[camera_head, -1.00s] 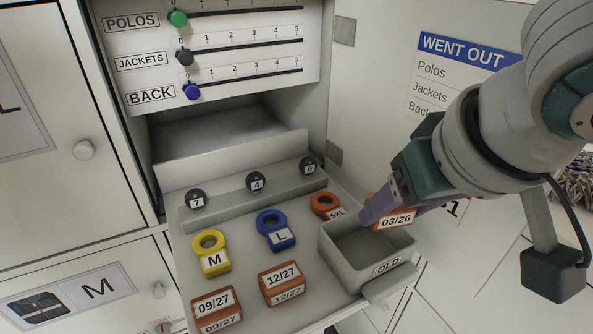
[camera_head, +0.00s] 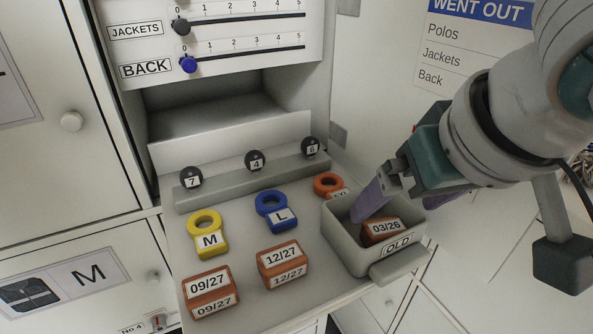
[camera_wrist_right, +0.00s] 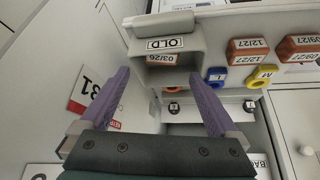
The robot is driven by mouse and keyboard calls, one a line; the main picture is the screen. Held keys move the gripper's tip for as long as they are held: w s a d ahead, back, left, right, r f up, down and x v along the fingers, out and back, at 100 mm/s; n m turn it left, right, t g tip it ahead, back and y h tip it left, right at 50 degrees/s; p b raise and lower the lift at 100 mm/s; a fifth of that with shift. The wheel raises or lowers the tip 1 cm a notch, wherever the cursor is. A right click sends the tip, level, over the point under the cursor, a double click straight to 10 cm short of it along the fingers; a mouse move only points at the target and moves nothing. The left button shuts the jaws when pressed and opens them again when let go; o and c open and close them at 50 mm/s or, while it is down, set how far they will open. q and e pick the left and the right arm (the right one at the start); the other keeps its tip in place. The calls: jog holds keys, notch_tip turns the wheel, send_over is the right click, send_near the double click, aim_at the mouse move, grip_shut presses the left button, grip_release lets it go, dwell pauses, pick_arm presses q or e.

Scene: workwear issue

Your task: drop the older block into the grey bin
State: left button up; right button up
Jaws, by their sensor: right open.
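The block labelled 03/26 (camera_head: 381,231) lies inside the grey bin marked OLD (camera_head: 342,246), tilted a little against the inside. My right gripper (camera_head: 385,203) is open above the bin, its purple fingers apart and clear of the block. In the right wrist view the two fingers (camera_wrist_right: 160,98) are spread wide with nothing between them, and the 03/26 block (camera_wrist_right: 160,59) shows in the bin. Two other orange-brown blocks, labelled 09/27 (camera_head: 210,291) and 12/27 (camera_head: 282,264), rest on the tray left of the bin. My left gripper is not in view.
Yellow M (camera_head: 209,240), blue L (camera_head: 277,216) and orange (camera_head: 328,184) ring tags lie on the pull-out tray (camera_head: 245,312). A ledge with numbered black knobs (camera_head: 255,160) runs behind them. A slider panel (camera_head: 240,50) is above; a cabinet wall stands at the right.

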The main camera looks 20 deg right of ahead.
jog(key=d+p+v, duration=0.1)
jog(key=p+v, duration=0.4)
jog(key=v, duration=0.5)
jog(key=shift+a+p, duration=0.4)
jog(key=shift+a, duration=0.05)
jog(key=s+a+f+n+g+y, duration=0.15)
jog(key=s+f+n, duration=0.25)
jog(key=s+f, duration=0.6)
notch_tip(320, 180, up, 23)
jog(key=p, duration=2.2)
jog(key=shift+a+r+g, duration=0.2)
jog(key=shift+a+g, duration=0.05)
jog(key=shift+g, duration=0.1)
